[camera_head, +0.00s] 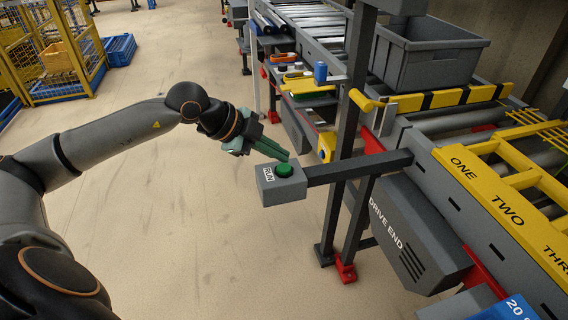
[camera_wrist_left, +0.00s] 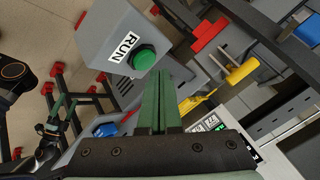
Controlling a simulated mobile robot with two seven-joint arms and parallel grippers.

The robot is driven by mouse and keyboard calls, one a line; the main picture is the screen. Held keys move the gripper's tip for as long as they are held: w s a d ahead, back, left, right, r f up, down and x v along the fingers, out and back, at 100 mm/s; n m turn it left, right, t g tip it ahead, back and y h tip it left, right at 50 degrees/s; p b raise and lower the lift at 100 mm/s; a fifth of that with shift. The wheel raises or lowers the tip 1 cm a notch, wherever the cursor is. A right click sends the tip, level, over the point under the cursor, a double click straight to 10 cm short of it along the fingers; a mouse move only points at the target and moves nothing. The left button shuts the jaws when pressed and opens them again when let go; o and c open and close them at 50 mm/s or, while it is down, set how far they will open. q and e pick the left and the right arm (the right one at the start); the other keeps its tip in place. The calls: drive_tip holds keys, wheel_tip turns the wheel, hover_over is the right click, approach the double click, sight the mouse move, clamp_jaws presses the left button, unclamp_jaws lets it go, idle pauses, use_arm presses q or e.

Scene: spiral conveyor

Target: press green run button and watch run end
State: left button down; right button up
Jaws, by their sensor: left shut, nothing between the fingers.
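The green run button (camera_head: 284,170) sits on top of a grey box marked RUN (camera_head: 282,188), held out on a dark arm from the conveyor frame. In the left wrist view the green button (camera_wrist_left: 143,57) and the RUN label (camera_wrist_left: 124,46) show clearly. My left gripper (camera_head: 286,156) is shut and empty, its green fingertips just above and behind the button in the head view. In the left wrist view the shut fingers (camera_wrist_left: 172,75) show to the right of the button. I cannot tell if they touch it.
A conveyor with a yellow guard (camera_head: 490,185) marked ONE, TWO runs along the right. A grey tote (camera_head: 425,62) stands on it farther back. A dark post (camera_head: 345,170) rises beside the button box. The floor (camera_head: 180,230) left of the box is clear. A yellow cage (camera_head: 60,60) stands far left.

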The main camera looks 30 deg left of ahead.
sight(278, 167)
use_arm(q)
wheel_tip(278, 167, up, 5)
drive_tip(key=p, duration=0.4)
idle(0.3)
idle(0.7)
